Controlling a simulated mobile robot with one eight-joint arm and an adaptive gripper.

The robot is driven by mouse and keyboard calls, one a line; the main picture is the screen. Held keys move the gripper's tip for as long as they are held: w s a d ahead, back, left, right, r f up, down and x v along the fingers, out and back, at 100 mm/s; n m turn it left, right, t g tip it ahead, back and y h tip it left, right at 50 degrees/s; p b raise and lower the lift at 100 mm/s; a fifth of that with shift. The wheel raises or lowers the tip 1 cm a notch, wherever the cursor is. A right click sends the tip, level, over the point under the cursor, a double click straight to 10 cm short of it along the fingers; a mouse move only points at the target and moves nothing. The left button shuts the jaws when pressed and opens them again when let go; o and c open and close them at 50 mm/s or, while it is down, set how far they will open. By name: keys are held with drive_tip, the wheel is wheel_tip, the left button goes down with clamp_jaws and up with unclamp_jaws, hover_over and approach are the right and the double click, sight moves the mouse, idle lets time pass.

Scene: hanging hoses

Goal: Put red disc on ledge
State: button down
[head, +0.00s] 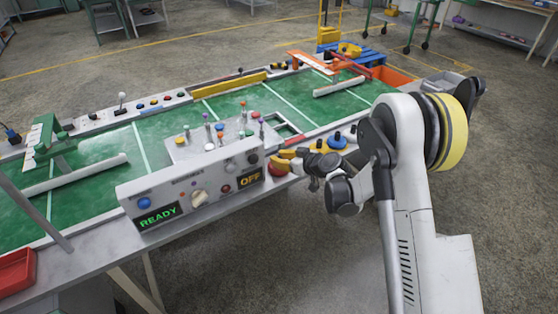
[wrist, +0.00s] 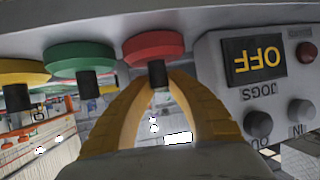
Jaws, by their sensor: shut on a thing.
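The red disc (wrist: 153,44) has a black knob (wrist: 157,73). My gripper (wrist: 157,80) has its yellow fingers closed around that knob in the wrist view, which appears upside down. The pale ledge (wrist: 110,18) lies directly behind the disc. I cannot tell whether the disc touches it. In the head view the red disc (head: 278,171) shows at the right end of the control box, partly covered by my gripper (head: 283,156).
A green disc (wrist: 79,57) and a yellow disc (wrist: 20,70) stand in a row beside the red one. The control box (head: 190,190), showing READY and OFF, is close to the gripper. A blue disc (head: 338,142) stands farther along. Open floor lies in front of the table.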

drive_tip(key=c, duration=1.7)
unclamp_jaws()
drive_tip(key=shift+f, duration=0.15)
drive_tip(key=shift+c, duration=0.2)
drive_tip(key=o, duration=0.4)
drive_tip(key=shift+c, duration=0.2)
